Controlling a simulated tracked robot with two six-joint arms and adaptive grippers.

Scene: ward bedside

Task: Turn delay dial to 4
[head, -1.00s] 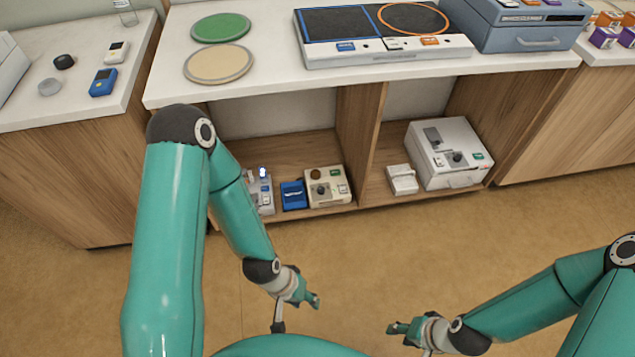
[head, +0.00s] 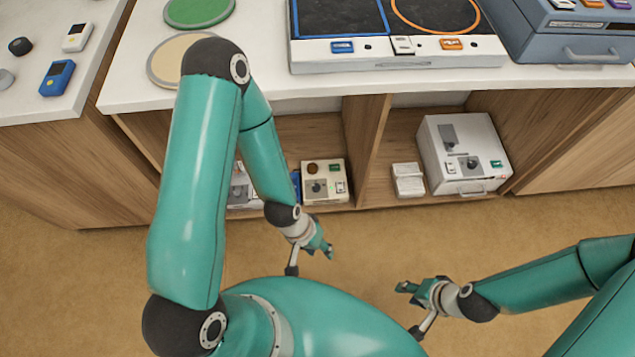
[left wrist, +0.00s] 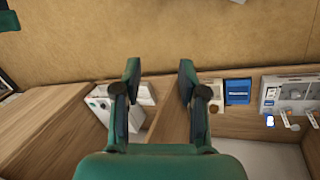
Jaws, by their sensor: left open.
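Several boxes with dark knobs stand in the open lower shelf; I cannot read which knob is the delay dial. A beige box (head: 323,190) with a dark dial (head: 316,187) stands in the left bay. A larger white box (head: 465,155) with a dark knob (head: 468,164) stands in the right bay. A grey-white device (head: 242,190) is partly hidden behind my left arm. My left gripper (head: 325,250) is open and empty, in front of the shelf and apart from the boxes; its open fingers show in the left wrist view (left wrist: 159,80). My right gripper (head: 408,291) hangs apart from everything, its opening unclear.
A blue box (left wrist: 238,92) sits beside the beige one, mostly hidden in the head view. A small white box (head: 408,180) stands left of the larger one. A wooden divider (head: 364,150) separates the bays. The countertop (head: 270,75) overhangs the shelf. The floor in front is clear.

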